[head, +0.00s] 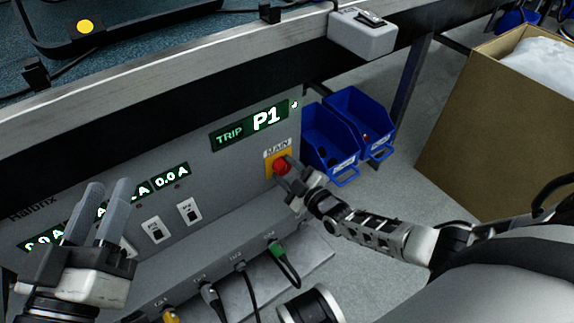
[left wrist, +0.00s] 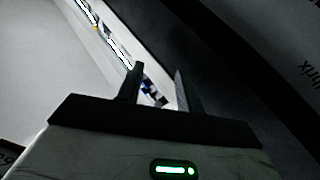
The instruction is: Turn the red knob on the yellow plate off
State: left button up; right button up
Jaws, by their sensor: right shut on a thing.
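The red knob (head: 281,166) sits on the yellow plate (head: 269,164) under the MAIN label, on the grey front panel. My right gripper (head: 289,175) is shut on the knob, coming from the lower right; its fingers hide part of the knob and plate. How the knob is turned cannot be told. My left gripper (head: 100,207) is in front of the panel at the lower left, well away from the knob. Its fingers stand apart with nothing between them, also in the left wrist view (left wrist: 158,85).
A lit display (head: 250,125) above the knob reads TRIP P1. Small switches (head: 188,210) and 0.0 A displays lie to the left. Cables (head: 283,262) plug in below.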

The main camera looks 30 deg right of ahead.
jog(key=n+p, duration=0.1)
jog(key=n, duration=0.1)
jog(key=shift+s+n, duration=0.1)
jog(key=shift+n, duration=0.3)
jog(key=n, duration=0.2)
jog(key=shift+a+f+n+p, duration=0.1)
jog(key=shift+n+p, duration=0.2)
jog(key=n, duration=0.3)
jog(key=shift+f+h, duration=0.1)
jog(key=shift+h, duration=0.3)
pick_arm(q)
jog(key=shift+s+d+f+n+g+y, duration=0.15)
jog(key=shift+s+f+n+g, duration=0.35)
jog(key=shift+f, duration=0.3)
jog(key=shift+s+d+f+n+g+y, duration=0.15)
jog(key=shift+s+f+n+g, duration=0.25)
jog(key=shift+f+g, duration=0.3)
pick_arm(e)
jog(key=shift+n, duration=1.1)
jog(key=o, duration=1)
